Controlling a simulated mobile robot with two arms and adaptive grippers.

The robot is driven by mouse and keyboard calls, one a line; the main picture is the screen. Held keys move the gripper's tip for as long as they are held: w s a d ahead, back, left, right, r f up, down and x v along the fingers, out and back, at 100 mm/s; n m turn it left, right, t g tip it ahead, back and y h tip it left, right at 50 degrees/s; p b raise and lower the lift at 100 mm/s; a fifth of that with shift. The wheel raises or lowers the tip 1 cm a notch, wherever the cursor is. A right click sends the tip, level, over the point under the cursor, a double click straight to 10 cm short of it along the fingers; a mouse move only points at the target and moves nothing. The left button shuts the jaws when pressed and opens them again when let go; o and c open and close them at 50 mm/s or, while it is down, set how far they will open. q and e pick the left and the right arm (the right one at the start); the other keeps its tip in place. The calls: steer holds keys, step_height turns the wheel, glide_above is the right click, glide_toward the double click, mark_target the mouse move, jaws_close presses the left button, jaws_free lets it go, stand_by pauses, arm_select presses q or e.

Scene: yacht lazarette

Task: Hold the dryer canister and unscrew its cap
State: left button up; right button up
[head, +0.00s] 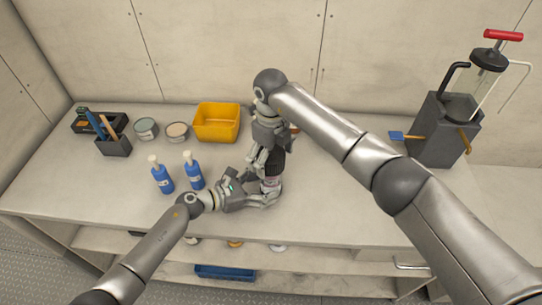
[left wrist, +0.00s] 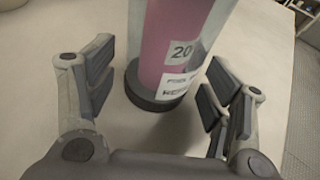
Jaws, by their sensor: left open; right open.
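The dryer canister (head: 271,183) stands upright on the bench, mostly hidden behind my grippers. In the left wrist view the canister (left wrist: 180,45) is a clear cylinder with pink contents, a black base and white labels, one reading 20. My left gripper (head: 262,190) is open, low at the canister. Its fingers lie on either side of the body in the wrist view (left wrist: 158,90), with gaps showing. The dark cap (head: 274,162) is at the canister's top. My right gripper (head: 268,160) is open and points down at the cap from above; whether it touches is unclear.
A yellow bin (head: 217,122), two round tins (head: 146,129) (head: 177,133) and a dark tool holder (head: 114,144) are behind. A grey box with a pump (head: 440,130) stands right. The right front bench is clear.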

arm_select(q)
steer(key=shift+x, duration=0.8)
steer(key=c, duration=0.8)
